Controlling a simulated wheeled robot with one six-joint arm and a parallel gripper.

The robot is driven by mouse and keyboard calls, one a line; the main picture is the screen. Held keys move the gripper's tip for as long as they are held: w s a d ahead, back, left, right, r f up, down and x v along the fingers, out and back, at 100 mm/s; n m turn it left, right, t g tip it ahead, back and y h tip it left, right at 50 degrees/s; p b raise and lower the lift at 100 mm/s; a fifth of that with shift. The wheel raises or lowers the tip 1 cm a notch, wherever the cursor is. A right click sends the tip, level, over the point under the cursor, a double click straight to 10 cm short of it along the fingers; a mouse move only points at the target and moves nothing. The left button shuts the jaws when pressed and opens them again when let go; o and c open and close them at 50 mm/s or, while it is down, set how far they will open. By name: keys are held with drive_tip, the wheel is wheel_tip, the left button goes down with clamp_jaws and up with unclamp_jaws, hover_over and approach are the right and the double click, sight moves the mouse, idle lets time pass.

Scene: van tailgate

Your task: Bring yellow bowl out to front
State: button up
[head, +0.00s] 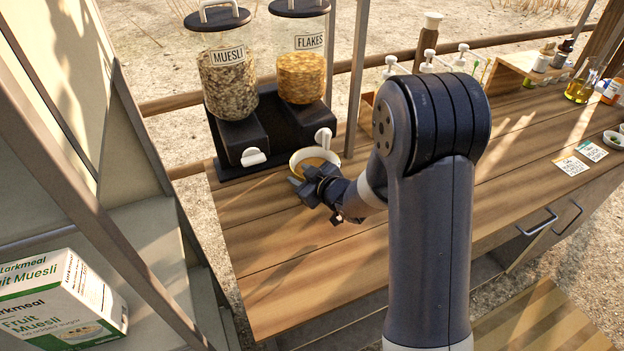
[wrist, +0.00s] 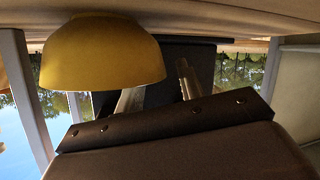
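The yellow bowl (head: 301,158), pale inside with something golden-brown in it, stands upright on the wooden counter just below the flakes dispenser's white lever. My gripper (head: 309,178) is low at the bowl's near side and hides part of it. In the wrist view, which appears upside down, the bowl (wrist: 100,55) is large at upper left. My gripper's two fingers (wrist: 160,90) are apart. The bowl covers the tip of one finger; the other is clear of it to the right. I cannot tell whether either finger touches the bowl.
The muesli dispenser (head: 228,80) and flakes dispenser (head: 301,75) stand on a black base behind the bowl. A post (head: 357,75) rises right of them. The near counter (head: 270,265) is clear. A muesli box (head: 62,300) is at lower left. Pump bottles and cards are on the right.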

drive_tip(key=shift+x, duration=1.15)
drive_tip(key=shift+c, duration=0.4)
clamp_jaws()
drive_tip(key=shift+d, duration=0.1)
